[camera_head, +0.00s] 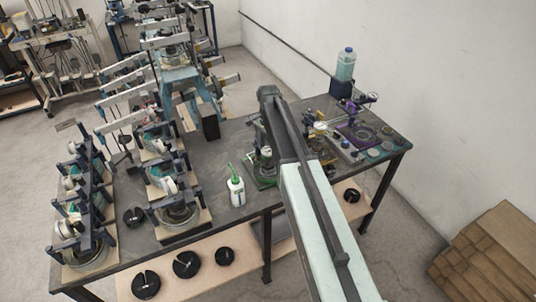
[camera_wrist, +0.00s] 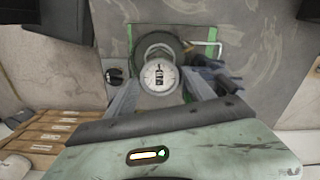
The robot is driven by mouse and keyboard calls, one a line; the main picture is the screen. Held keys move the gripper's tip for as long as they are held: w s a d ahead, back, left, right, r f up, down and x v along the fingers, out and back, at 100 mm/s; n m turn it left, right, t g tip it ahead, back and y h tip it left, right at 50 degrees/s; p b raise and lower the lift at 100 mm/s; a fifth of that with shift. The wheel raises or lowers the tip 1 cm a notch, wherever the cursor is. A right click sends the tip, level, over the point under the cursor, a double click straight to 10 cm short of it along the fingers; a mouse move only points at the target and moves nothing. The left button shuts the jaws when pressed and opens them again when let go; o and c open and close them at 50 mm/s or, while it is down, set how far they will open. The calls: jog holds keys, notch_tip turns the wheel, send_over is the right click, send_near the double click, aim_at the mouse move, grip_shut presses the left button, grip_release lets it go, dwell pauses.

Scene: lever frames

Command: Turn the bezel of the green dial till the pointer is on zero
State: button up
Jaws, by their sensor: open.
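The green dial stand (camera_head: 263,170) is on the dark table, partly hidden by my arm. In the wrist view the dial (camera_wrist: 159,75) has a round white face with a grey rim and small dark marks. Its pointer is too small to read for certain. Green frame edges and a dark ring show behind it. My gripper (camera_wrist: 160,86) is open, with one grey finger at the left and one at the right of the dial. I cannot tell whether either finger touches the rim. In the head view my fingers are hidden by the arm.
A white bottle with a green nozzle (camera_head: 236,190) stands left of the dial stand. A purple stand (camera_head: 357,130) and a clear bottle (camera_head: 345,66) are at the right. Several weighted stands (camera_head: 178,212) fill the left. Black slotted discs (camera_head: 187,264) lie on the lower shelf.

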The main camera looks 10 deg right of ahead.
jog(key=c, duration=1.1)
jog(key=shift+n, duration=0.3)
jog(key=n, duration=0.4)
jog(key=shift+n, duration=0.3)
jog(key=n, duration=1)
jog(key=shift+n, duration=0.4)
jog(key=n, duration=0.5)
jog(key=shift+n, duration=0.3)
